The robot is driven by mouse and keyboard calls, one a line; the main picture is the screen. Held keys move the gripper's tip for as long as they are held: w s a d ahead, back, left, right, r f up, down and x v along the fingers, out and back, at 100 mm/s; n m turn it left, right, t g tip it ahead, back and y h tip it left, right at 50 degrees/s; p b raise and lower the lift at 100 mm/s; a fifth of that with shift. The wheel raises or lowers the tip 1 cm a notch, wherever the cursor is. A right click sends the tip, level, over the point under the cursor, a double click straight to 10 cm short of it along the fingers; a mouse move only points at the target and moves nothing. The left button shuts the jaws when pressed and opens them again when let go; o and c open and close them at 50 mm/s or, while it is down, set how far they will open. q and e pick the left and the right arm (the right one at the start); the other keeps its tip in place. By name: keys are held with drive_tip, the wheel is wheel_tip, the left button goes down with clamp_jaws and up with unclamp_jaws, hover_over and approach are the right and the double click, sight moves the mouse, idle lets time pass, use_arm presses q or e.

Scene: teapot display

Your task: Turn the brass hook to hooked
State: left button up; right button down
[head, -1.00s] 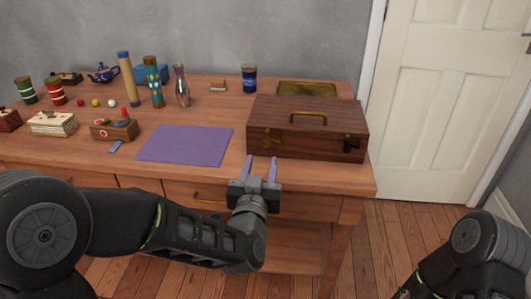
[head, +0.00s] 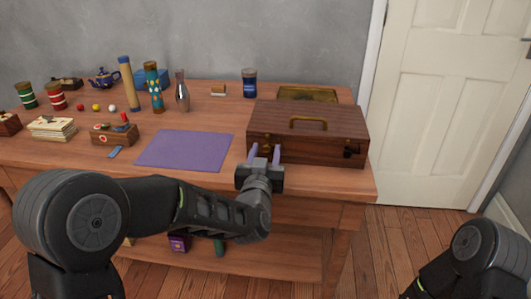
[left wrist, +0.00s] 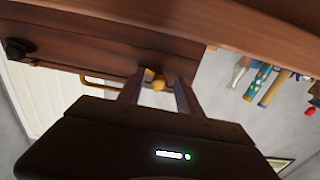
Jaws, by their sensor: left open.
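A dark wooden case (head: 300,151) with a brass handle on its lid stands near the table's right front; its lid is down. My left gripper (head: 265,153) is open at the left part of the case's front. In the left wrist view, a small brass fitting (left wrist: 158,85), apparently the brass hook, shows between the fingertips of my left gripper (left wrist: 159,80). I cannot tell whether the fingers touch it, or how it is turned. In the head view the fingers largely hide it. My right gripper is out of view.
A dark latch-like piece (head: 351,150) sits at the right of the case's front. A purple mat (head: 185,150) lies left of the case. Tubes, a vase (head: 181,92) and a blue jar (head: 249,83) stand farther back. A brass-coloured tray (head: 308,94) lies behind the case.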

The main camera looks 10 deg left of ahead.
use_arm(q)
drive_tip(key=shift+c, duration=0.4)
clamp_jaws()
drive_tip(key=shift+f, duration=0.1)
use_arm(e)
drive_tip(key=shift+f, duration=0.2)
use_arm(q)
drive_tip(key=shift+f+n+b, duration=0.1)
drive_tip(key=shift+n+b, duration=0.6)
drive_tip(key=shift+b, duration=0.25)
drive_tip(key=n+b, duration=0.8)
drive_tip(key=shift+b, duration=0.35)
drive_tip(key=shift+n+b, duration=1.25)
drive_tip(key=shift+n, duration=0.65)
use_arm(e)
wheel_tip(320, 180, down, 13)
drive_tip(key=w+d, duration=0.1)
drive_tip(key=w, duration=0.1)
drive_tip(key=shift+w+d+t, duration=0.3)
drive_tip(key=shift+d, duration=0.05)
use_arm(q)
drive_tip(key=shift+r, duration=0.2)
